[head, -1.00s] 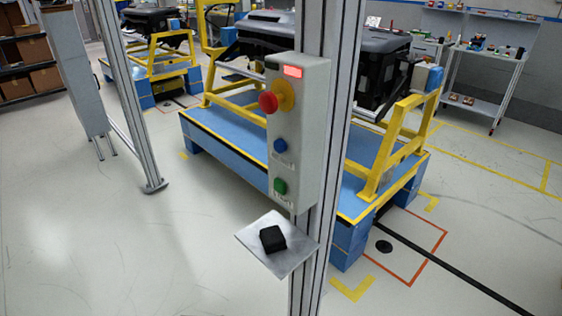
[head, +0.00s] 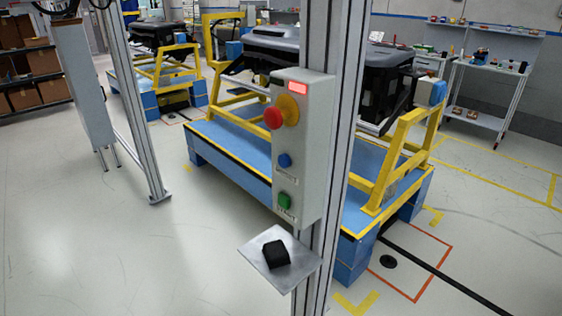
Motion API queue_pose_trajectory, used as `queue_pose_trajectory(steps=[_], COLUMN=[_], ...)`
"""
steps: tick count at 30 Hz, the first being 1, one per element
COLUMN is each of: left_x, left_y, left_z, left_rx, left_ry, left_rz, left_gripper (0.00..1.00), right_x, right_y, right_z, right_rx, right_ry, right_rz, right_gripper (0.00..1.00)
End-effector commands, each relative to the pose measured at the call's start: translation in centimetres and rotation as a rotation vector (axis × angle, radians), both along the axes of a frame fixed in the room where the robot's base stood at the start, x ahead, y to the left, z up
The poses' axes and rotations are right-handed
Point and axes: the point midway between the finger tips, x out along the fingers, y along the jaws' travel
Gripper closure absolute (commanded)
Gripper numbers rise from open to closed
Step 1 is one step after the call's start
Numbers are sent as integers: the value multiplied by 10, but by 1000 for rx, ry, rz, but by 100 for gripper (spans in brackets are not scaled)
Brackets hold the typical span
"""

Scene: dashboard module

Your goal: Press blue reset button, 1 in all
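The blue reset button (head: 284,160) is a small round button on the front of a grey control box (head: 313,150). The box is fixed to an aluminium post. Above the blue button are a red mushroom button (head: 274,118) on a yellow collar (head: 288,108) and a lit red indicator (head: 298,88). Below it is a green button (head: 284,200). Neither of my grippers shows in the head view.
A small metal shelf (head: 262,240) with a black block (head: 276,254) juts out under the box. Behind the post stands a blue platform (head: 235,148) with a yellow frame (head: 393,150). The floor at the left front is clear.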

Motion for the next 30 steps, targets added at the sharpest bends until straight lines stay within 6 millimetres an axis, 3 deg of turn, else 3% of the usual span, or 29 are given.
queue_pose_trajectory(steps=[1, 8, 30], left_x=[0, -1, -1], left_y=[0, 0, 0], left_z=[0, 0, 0], left_rx=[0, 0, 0], left_ry=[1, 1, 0], left_rz=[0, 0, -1], left_gripper=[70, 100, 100], right_x=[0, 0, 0], right_y=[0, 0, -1], right_z=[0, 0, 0], right_rx=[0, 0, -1], right_ry=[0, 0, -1], right_rz=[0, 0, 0], right_gripper=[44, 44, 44])
